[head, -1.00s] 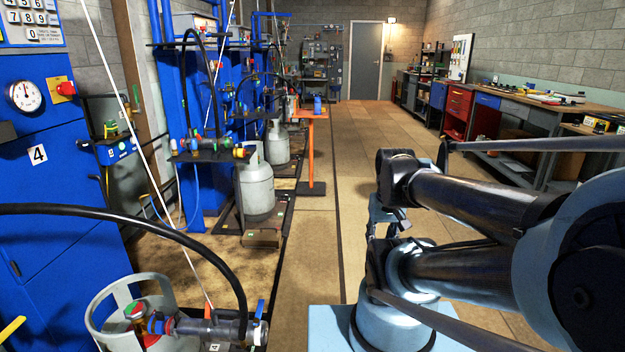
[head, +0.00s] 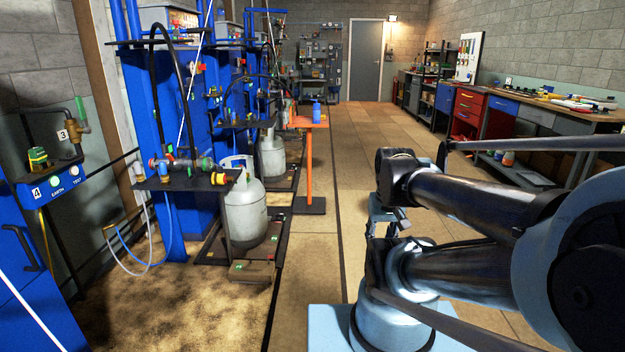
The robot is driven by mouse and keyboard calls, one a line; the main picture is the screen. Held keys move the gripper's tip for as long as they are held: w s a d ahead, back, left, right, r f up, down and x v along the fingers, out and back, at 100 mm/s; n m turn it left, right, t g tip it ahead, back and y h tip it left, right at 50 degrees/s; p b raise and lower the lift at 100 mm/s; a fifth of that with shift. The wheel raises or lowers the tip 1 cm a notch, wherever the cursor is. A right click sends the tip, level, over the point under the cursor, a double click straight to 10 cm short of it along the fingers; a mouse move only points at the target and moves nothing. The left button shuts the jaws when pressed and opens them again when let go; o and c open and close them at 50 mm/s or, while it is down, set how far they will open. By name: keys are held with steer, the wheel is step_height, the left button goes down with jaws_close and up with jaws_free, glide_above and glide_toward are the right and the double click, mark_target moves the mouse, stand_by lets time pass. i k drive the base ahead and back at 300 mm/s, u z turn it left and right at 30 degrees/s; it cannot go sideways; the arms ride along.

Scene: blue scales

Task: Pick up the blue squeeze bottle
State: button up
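The blue squeeze bottle (head: 316,111) stands upright on the small top of an orange stand (head: 309,165), some way ahead of me and left of the picture's middle. It looks small at this distance. My arm is folded in the right foreground. My gripper (head: 379,240) seems to be at the arm's near end, low and partly hidden by my own links. It is far from the bottle, and I cannot make out its fingers.
A grey gas cylinder (head: 240,205) stands on a dark platform at left, with another cylinder (head: 271,155) behind it. Blue scales frames (head: 150,120) line the left. A workbench (head: 560,120) runs along the right wall. The floor aisle (head: 365,150) between is clear.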

mark_target(316, 111)
steer(key=z, duration=0.05)
steer(key=i, duration=1.1)
steer(key=z, duration=0.3)
steer(key=i, duration=2)
steer(key=z, duration=0.2)
